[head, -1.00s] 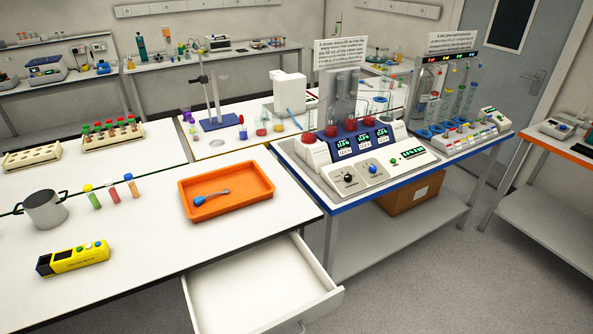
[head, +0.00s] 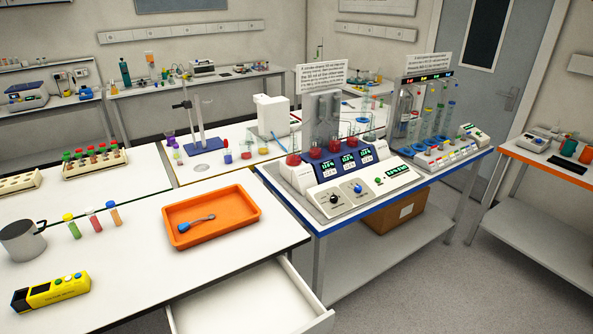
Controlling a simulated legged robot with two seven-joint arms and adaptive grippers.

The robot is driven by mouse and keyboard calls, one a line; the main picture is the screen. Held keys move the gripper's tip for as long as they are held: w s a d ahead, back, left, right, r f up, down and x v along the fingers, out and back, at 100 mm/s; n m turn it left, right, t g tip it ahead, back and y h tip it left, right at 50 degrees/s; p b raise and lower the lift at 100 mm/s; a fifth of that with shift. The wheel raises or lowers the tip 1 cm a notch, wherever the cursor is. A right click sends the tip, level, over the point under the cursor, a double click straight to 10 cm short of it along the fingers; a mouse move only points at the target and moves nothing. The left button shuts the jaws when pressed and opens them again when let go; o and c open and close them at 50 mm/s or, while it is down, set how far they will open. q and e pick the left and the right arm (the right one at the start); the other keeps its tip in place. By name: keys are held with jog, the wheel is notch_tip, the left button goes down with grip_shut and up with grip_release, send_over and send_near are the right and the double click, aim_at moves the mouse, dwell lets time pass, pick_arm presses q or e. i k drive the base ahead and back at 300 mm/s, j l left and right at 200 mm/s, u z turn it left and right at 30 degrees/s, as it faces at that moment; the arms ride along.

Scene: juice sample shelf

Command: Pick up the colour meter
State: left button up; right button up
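The colour meter appears to be the yellow handheld device (head: 52,291) with a black end and coloured buttons. It lies flat near the front left of the white bench (head: 125,268) in the head view. Nothing covers it. Neither of my grippers shows in the head view.
A metal pot (head: 22,241) and several capped tubes (head: 93,220) stand behind the device. An orange tray (head: 211,217) holding a blue-handled tool lies to the right. An open drawer (head: 250,303) juts out at the front. An instrument bench (head: 345,208) stands further right.

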aim_at(28, 298)
jog(key=u, duration=1.85)
jog(key=i+j+z, duration=0.1)
jog(key=z, duration=0.4)
jog(key=j+z, duration=0.3)
jog(key=z, duration=0.15)
jog(key=i+j+z, duration=0.1)
jog(key=j+z, duration=0.2)
jog(key=z, duration=0.2)
jog(key=j+z, duration=0.25)
jog(key=z, duration=0.2)
